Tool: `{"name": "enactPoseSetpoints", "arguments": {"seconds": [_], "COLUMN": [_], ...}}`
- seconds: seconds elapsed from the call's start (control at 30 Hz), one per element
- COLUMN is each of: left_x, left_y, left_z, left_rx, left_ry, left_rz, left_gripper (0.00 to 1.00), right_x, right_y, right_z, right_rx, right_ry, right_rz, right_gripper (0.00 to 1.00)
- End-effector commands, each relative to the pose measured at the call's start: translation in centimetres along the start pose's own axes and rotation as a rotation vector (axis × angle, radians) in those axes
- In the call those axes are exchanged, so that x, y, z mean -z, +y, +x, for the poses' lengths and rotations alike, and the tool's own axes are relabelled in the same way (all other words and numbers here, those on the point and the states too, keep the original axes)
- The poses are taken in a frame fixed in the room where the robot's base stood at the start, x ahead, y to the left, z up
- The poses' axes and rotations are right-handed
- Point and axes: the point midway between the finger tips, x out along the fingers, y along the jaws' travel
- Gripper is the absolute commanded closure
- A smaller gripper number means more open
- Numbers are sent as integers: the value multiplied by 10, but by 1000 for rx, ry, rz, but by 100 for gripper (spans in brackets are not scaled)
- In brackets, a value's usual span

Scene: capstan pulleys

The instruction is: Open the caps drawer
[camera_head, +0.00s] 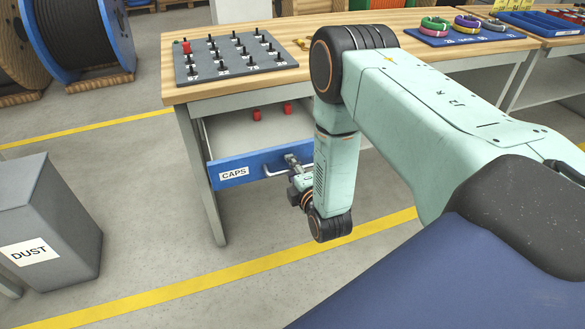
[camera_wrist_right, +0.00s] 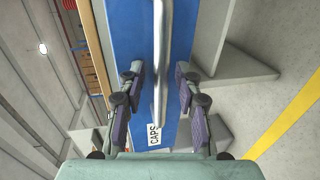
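The caps drawer (camera_head: 232,170) has a blue front with a white CAPS label and stands pulled out from under the wooden workbench. Red caps (camera_head: 257,114) lie inside it; the arm hides its right part. My right gripper (camera_head: 291,160) is at the drawer's metal handle. In the right wrist view, the handle (camera_wrist_right: 160,60) runs between the two spread fingers of the right gripper (camera_wrist_right: 159,88), with a gap on each side. The blue drawer front (camera_wrist_right: 128,30) lies behind it. My left gripper is not in view.
A grey pegboard (camera_head: 235,62) with black pegs and one red cap sits on the workbench (camera_head: 150,97). A grey DUST bin (camera_head: 50,220) stands at the left. Coloured rings (camera_head: 435,25) lie on a blue mat at the back right. Floor before the drawer is clear.

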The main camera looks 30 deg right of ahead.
Motion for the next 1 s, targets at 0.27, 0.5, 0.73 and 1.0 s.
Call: {"name": "enactPoseSetpoints", "arguments": {"seconds": [0.27,0.5,0.73,1.0], "left_x": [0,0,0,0], "left_y": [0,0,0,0], "left_z": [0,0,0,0], "left_rx": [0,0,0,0], "left_ry": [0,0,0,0], "left_rz": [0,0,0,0], "left_gripper": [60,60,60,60], "right_x": [0,0,0,0], "right_y": [-1,-1,-2,0], "right_z": [-18,-67,-105,-120], "right_rx": [4,6,5,0], "right_ry": [1,0,0,0], "right_rz": [0,1,0,0], "right_gripper": [66,66,66,66]}}
